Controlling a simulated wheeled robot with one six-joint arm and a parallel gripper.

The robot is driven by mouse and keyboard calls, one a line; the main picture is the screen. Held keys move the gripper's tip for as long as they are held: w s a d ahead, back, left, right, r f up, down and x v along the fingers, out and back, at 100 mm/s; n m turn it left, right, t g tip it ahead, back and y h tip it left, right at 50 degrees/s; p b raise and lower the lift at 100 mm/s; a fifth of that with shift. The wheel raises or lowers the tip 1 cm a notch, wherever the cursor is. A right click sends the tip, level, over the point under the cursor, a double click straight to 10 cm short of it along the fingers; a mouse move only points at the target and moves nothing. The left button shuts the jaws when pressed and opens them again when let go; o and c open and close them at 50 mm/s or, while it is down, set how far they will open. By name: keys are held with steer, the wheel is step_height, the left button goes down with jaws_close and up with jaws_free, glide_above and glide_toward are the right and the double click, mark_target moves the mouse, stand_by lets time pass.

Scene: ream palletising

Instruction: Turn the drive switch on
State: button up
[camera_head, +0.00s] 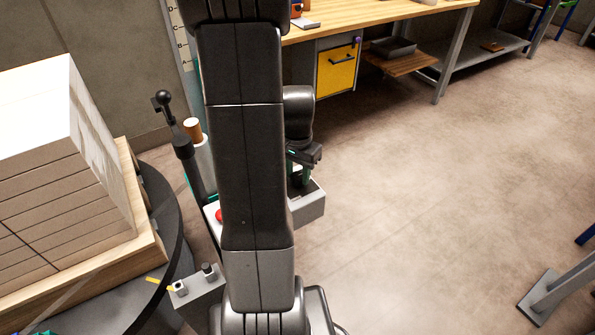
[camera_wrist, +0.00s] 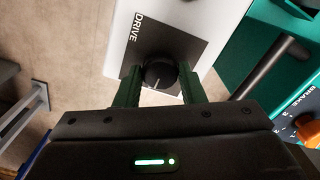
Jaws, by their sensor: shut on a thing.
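The drive switch (camera_wrist: 159,74) is a round black knob with a light pointer mark, on a dark plate labelled DRIVE on a pale grey box (camera_wrist: 188,20). In the wrist view my gripper (camera_wrist: 160,88) has its two dark green fingers on either side of the knob, shut on it. The pointer mark shows near the knob's lower edge; its exact setting is hard to read. In the head view my gripper (camera_head: 301,176) reaches down to the grey box (camera_head: 309,207) right of my arm, and the knob is hidden there.
A teal panel with an orange BRAKE knob (camera_wrist: 308,130) and a dark bar handle (camera_wrist: 270,68) lie close right in the wrist view. In the head view a red button (camera_head: 219,215) is left of my arm, and stacked reams (camera_head: 60,190) stand farther left.

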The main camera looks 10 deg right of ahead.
mark_target(298, 175)
steer(key=o, duration=1)
step_height(298, 175, up, 14)
steer(key=p, duration=0.2)
steer(key=shift+p, duration=0.3)
steer(key=shift+f, duration=0.1)
step_height(298, 175, down, 14)
steer(key=b, duration=0.2)
steer(key=shift+b, duration=0.35)
